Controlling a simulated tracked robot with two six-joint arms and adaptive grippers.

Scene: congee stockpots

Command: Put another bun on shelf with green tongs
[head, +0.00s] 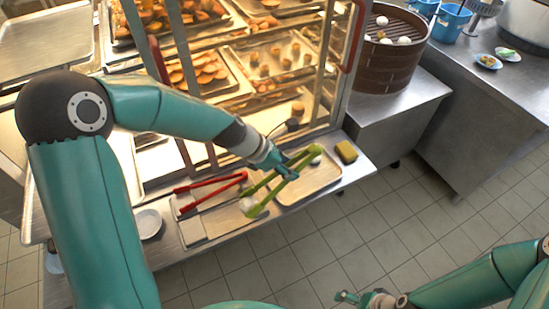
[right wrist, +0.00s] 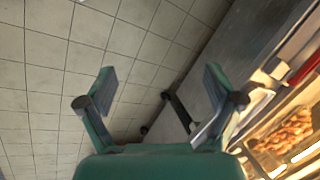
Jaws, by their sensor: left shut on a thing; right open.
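The green tongs (head: 277,189) lie slantwise above the counter trays in the head view. My left gripper (head: 284,168) is shut on them near their middle. A white round thing, perhaps a bun (head: 247,204), shows at the tongs' lower left end; I cannot tell whether the tongs pinch it. Another small white thing (head: 315,158) shows by their upper right end. The lit shelves (head: 228,66) of the cabinet hold trays of baked food. White buns (head: 403,41) sit in the round steamer (head: 388,73). My right gripper (head: 362,299) is open and empty, low over the floor; its fingers also show in the right wrist view (right wrist: 158,85).
Red tongs (head: 212,184) lie on the left tray, left of the green tongs. A white bowl (head: 148,223) stands at left. The tiled floor is clear.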

